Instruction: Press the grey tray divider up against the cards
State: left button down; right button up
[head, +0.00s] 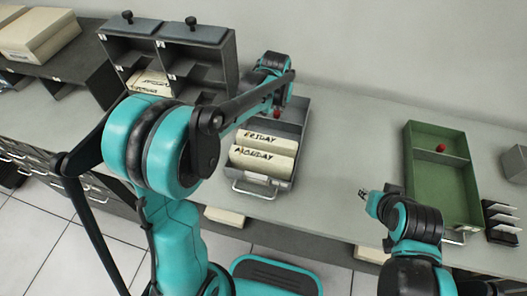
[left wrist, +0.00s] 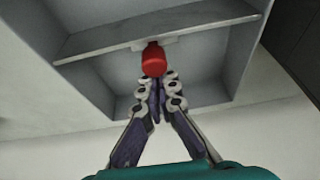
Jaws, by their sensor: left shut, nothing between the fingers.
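The grey tray (head: 303,122) stands on the counter in the middle of the head view. Two blocks of cream cards, marked FRIDAY (head: 268,143) and MONDAY (head: 262,160), stand in its front part. The grey divider (left wrist: 205,27) spans the tray in the left wrist view and has a red knob (left wrist: 153,60). The knob also shows behind the cards in the head view, partly hidden by my arm. My left gripper (left wrist: 158,80) is shut and empty, its fingertips right at the knob; I cannot tell whether they touch. My right gripper (head: 371,198) is over the counter's front edge; its jaws are unclear.
A green tray (head: 410,165) with a red knob (head: 440,147) stands to the right, beside a black card rack (head: 500,222). A dark cabinet (head: 215,65) with compartments stands behind my left arm. The counter between the grey and green trays is clear.

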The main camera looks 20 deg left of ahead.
aim_at(267, 139)
pick_arm(q)
jog(key=shift+s+p, duration=0.45)
jog(key=shift+s, duration=3.6)
jog(key=shift+s+p, duration=0.7)
jog(key=shift+s, duration=2.75)
jog(key=shift+w, duration=0.15)
jog(key=shift+r+p, duration=0.4)
jog(key=shift+r, duration=0.05)
jog(key=p+v, duration=0.7)
jog(key=v, duration=0.1)
